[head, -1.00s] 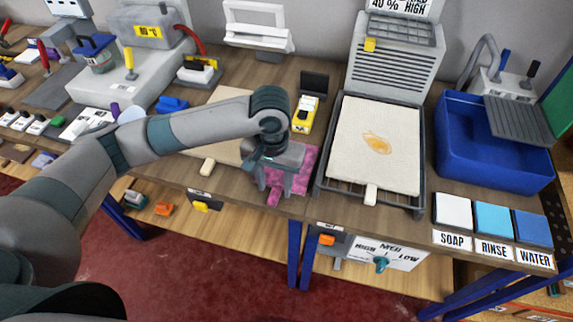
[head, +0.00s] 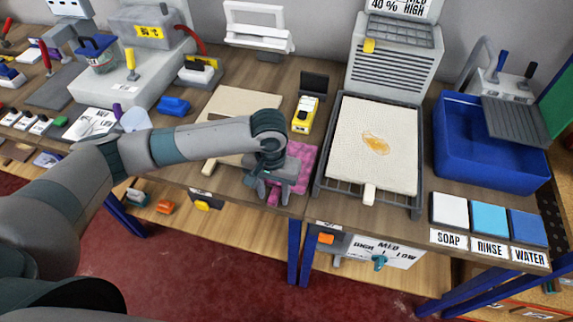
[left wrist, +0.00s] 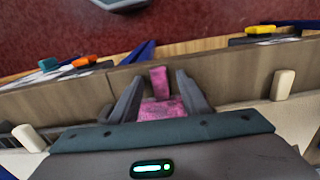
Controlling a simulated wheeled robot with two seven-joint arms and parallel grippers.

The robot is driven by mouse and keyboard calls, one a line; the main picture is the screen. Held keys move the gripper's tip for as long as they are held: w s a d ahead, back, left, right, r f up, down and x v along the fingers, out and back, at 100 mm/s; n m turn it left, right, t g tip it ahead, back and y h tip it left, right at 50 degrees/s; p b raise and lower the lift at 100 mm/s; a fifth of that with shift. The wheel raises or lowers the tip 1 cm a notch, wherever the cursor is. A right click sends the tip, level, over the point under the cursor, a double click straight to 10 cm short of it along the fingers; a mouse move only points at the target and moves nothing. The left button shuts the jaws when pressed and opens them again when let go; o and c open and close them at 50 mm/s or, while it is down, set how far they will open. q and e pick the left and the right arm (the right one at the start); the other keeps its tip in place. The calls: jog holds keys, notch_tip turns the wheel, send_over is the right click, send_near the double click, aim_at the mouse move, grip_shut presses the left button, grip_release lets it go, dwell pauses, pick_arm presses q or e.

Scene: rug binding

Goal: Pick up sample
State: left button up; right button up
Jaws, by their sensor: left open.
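The sample is a pink speckled piece (head: 303,160) lying flat on the bench, with a pink tab (head: 273,198) at the bench's front edge. My left gripper (head: 275,194) is over the sample's front part and hides some of it. In the left wrist view, the pink tab (left wrist: 159,79) shows between the two open fingers (left wrist: 158,84), with part of the speckled sample (left wrist: 162,109) behind it. The fingers appear on either side of the tab; I cannot tell whether they touch it. My right gripper is not in view.
A wire rack (head: 318,182) with a cream, stained piece (head: 374,150) stands right of the sample. A beige board (head: 238,103) lies left and a yellow tool (head: 304,115) behind. A blue basin (head: 490,150) is at the right.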

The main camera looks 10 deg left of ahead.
pick_arm(q)
grip_shut()
jog(key=shift+r, duration=0.15)
jog(key=shift+r, duration=0.6)
notch_tip(320, 180, up, 9)
jog(key=b, duration=0.2)
jog(key=shift+f, duration=0.2)
